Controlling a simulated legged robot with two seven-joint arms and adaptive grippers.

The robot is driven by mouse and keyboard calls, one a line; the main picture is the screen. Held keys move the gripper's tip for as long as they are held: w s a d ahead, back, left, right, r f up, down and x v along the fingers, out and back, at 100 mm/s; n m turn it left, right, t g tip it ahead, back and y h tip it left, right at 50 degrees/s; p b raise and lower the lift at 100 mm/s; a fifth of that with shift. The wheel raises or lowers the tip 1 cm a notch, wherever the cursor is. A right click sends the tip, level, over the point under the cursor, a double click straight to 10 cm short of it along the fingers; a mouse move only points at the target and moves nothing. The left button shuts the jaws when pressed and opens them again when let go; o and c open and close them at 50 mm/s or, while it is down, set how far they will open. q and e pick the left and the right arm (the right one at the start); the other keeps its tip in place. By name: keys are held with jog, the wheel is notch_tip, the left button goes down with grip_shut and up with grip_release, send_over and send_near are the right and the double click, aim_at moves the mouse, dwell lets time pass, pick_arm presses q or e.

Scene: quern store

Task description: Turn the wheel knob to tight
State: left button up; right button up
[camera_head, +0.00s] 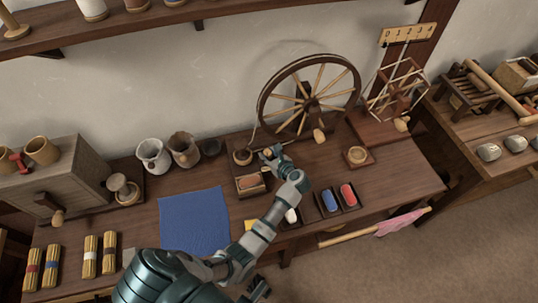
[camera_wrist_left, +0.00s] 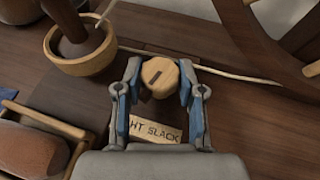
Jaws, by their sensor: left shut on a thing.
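The wheel knob (camera_wrist_left: 160,75) is a round, light wooden knob with a dark slot-like mark on its top, slanting and a little left of centre. My left gripper (camera_wrist_left: 158,92) is shut on it, one blue-padded finger on each side. Below it in the wrist view, a label (camera_wrist_left: 158,132) reads "HT SLACK", its left part hidden by the finger. In the head view, my left gripper (camera_head: 270,153) is at the front of the spinning wheel (camera_head: 309,97), and the knob is mostly hidden. A dark piece at the bottom edge looks like my right gripper (camera_head: 259,289); its jaws are unclear.
A wooden cup (camera_wrist_left: 84,65) stands close left of the knob, and a box with a brown roll (camera_wrist_left: 28,150) is nearby. A pale cord (camera_wrist_left: 210,69) runs behind the knob. A blue cloth (camera_head: 195,221) lies on the table, left of my arm.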

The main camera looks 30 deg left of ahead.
pick_arm(q)
jog(key=shift+w+a+r, duration=0.1)
jog(key=shift+w+r, duration=0.05)
dwell(0.6)
jog(key=o, duration=0.9)
jog(key=shift+o, duration=1.1)
jog(key=shift+f, duration=0.2)
jog(key=v, duration=1.2)
jog(key=shift+w+a, duration=0.1)
